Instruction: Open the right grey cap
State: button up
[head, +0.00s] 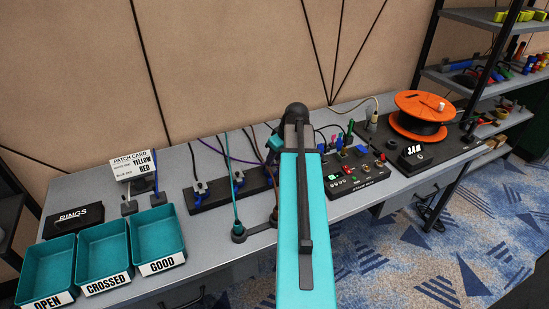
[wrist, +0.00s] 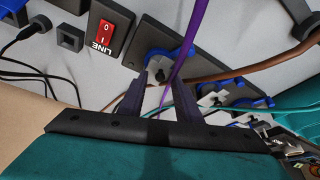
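Dark socket blocks with grey caps and blue parts stand in a row on the bench. In the head view a left grey cap (head: 200,187) and another grey cap (head: 238,179) show; the row's right end is partly hidden by my arm. In the wrist view a grey cap with a blue collar (wrist: 162,64) sits on the black block just beyond my gripper (wrist: 160,88). My gripper is open, its two dark fingers apart. A purple cable (wrist: 183,50) crosses in front of the block near the right finger. I cannot tell whether the fingers touch the cap or cable.
A red LINE switch (wrist: 104,33) stands beside the block. Brown and teal cables run close by. Three teal trays, OPEN (head: 48,270), CROSSED (head: 104,252) and GOOD (head: 156,237), sit at left. A control box (head: 355,175) and an orange reel (head: 424,108) stand at right.

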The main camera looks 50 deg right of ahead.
jog(key=shift+f, duration=0.1)
grip_shut()
